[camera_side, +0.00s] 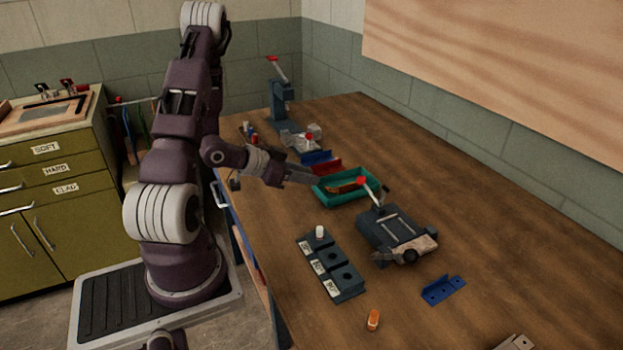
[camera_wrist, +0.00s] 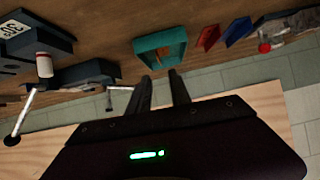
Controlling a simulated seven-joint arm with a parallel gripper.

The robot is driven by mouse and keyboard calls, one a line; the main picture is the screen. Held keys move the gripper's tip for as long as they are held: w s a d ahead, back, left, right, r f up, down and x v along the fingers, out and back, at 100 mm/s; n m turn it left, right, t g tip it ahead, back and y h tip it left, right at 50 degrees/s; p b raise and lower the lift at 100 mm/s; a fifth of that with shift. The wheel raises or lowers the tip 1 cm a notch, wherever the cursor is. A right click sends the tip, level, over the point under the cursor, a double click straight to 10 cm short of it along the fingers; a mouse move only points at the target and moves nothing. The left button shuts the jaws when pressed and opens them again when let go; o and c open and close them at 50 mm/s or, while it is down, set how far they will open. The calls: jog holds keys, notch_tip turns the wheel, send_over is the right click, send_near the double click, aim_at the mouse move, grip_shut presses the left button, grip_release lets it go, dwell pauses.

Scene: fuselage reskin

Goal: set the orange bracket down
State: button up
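The orange bracket (camera_side: 348,186) lies inside the green tray (camera_side: 345,201) on the bench. In the wrist view the green tray (camera_wrist: 178,47) is ahead of my fingertips, with a brownish-orange shape inside that I cannot make out clearly. My gripper (camera_side: 314,179) is just left of the tray in the side view, above the bench and apart from the bracket. In the wrist view the two fingers (camera_wrist: 159,77) stand apart with an empty gap between them.
A blue bracket (camera_side: 443,290) and an orange cap (camera_side: 373,320) lie near the front. A dark block with labelled holes (camera_side: 330,265) and a lever tool (camera_side: 397,232) stand nearby. Red (camera_side: 326,167) and blue (camera_side: 317,156) bins are behind the tray.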

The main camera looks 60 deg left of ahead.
jog(key=w+d+r+g+y, duration=0.1)
jog(key=d+r+g+y, duration=0.15)
jog(key=r, duration=0.45)
jog(key=w+d+r+g+y, duration=0.1)
jog(key=d+r+y, duration=0.1)
jog(key=d+r, duration=0.35)
jog(key=s+d+r+g+h, duration=0.1)
jog(key=s+d+r+h, duration=0.1)
jog(key=s+d, duration=0.7)
jog(key=s+d+r+g+h, duration=0.2)
jog(key=s+d+r, duration=0.3)
jog(key=s+d, duration=0.3)
jog(key=shift+s+d+r+h, duration=0.15)
jog(key=shift+s+d+h, duration=0.2)
jog(key=shift+s, duration=0.4)
